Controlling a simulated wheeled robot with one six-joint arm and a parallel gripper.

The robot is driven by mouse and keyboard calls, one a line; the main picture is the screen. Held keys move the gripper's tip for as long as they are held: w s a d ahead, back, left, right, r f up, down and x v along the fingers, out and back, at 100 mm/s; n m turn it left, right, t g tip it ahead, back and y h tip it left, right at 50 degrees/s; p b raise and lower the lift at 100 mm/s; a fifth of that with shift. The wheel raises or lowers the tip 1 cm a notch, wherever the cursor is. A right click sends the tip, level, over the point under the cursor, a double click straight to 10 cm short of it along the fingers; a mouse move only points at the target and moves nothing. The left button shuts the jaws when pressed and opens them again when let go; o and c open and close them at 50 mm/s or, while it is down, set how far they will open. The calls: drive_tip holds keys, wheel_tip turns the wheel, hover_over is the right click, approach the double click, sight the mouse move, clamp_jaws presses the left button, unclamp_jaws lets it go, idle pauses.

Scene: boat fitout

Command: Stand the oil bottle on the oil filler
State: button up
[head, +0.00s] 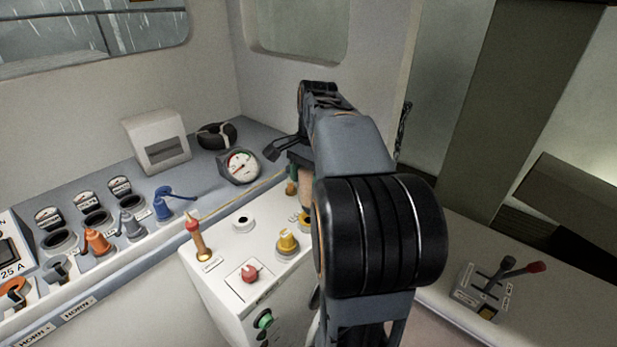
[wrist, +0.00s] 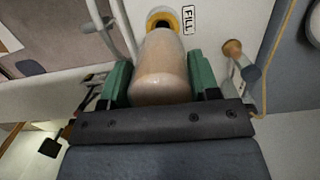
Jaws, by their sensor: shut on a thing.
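My gripper (wrist: 158,75) has green fingers shut on the sides of the oil bottle (wrist: 160,72), a translucent tan bottle. In the wrist view its narrower end points away toward the oil filler (wrist: 174,14), a yellow ring with a dark centre beside a FILL label (wrist: 188,21). The ring is partly hidden behind the bottle's end; I cannot tell whether they touch. In the head view the bottle (head: 305,183) shows as a tan patch above the white console, and my arm hides much of it and the gripper.
A round gauge (head: 240,166) stands behind. Coloured switches line the left ledge. A lever box (head: 480,292) sits at the right.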

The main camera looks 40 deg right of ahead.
drive_tip(key=shift+f+b, duration=1.05)
drive_tip(key=shift+f, duration=0.75)
drive_tip(key=o, duration=1.1)
drive_tip(key=shift+o, duration=0.2)
drive_tip(key=r, duration=0.4)
drive_tip(key=d+r, duration=0.1)
drive_tip(key=r, duration=0.4)
drive_tip(key=d+r+p, duration=0.1)
drive_tip(key=r, duration=0.3)
drive_tip(key=shift+w+r, duration=0.15)
drive_tip(key=shift+r, duration=0.15)
